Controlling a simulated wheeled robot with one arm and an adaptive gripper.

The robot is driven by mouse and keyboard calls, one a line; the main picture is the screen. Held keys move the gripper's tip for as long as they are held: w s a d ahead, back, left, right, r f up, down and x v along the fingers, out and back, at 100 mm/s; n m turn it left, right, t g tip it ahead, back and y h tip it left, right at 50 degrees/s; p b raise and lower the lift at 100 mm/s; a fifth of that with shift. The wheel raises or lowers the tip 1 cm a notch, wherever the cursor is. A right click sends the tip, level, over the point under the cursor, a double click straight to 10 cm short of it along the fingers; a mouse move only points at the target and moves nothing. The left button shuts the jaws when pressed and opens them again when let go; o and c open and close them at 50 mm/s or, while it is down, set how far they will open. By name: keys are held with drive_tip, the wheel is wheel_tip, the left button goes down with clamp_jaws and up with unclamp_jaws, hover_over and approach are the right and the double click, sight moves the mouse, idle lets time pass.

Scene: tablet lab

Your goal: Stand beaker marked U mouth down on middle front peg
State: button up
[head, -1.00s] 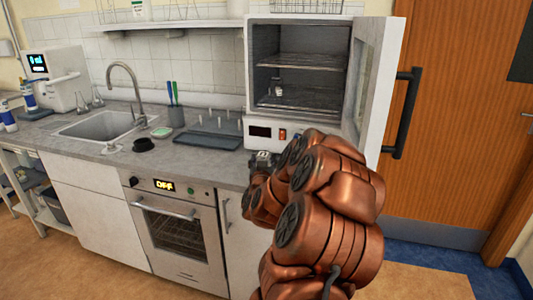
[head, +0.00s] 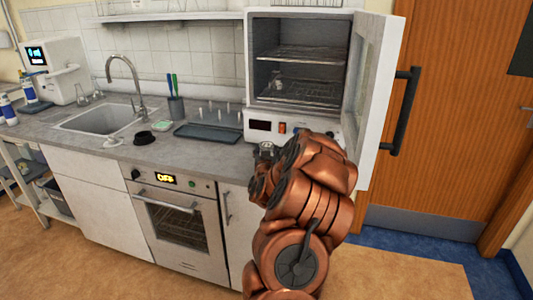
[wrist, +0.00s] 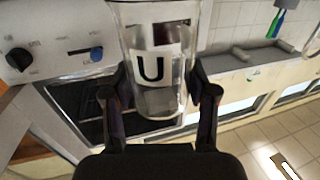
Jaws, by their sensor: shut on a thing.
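The beaker marked U (wrist: 152,42) is clear glass with a black U on a white label. In the wrist view it sits between the two dark fingers of my gripper (wrist: 159,93), which is shut on its sides. Its upper part is cut off by the frame. In the head view my gripper (head: 266,150) is at the counter front, below the open oven, and the beaker is hidden by my arm. The peg rack (head: 207,133) is a dark tray with several pale upright pegs, left of my gripper on the counter. I cannot make out anything on the pegs.
The wall-side oven (head: 262,126) stands open, its door (head: 370,95) swung out right of my arm. A glass vessel (head: 276,81) is on its shelf.

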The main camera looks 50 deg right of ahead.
drive_tip(key=shift+f, duration=0.65)
drive_tip(key=shift+f, duration=0.15)
drive_tip(key=o, duration=1.2)
drive_tip(key=b+v, duration=0.1)
drive_tip(key=v, duration=0.5)
drive_tip(key=b, duration=0.3)
drive_tip(key=shift+a+f+b, duration=0.1)
drive_tip(key=shift+a+b, duration=0.2)
drive_tip(key=shift+a, duration=0.05)
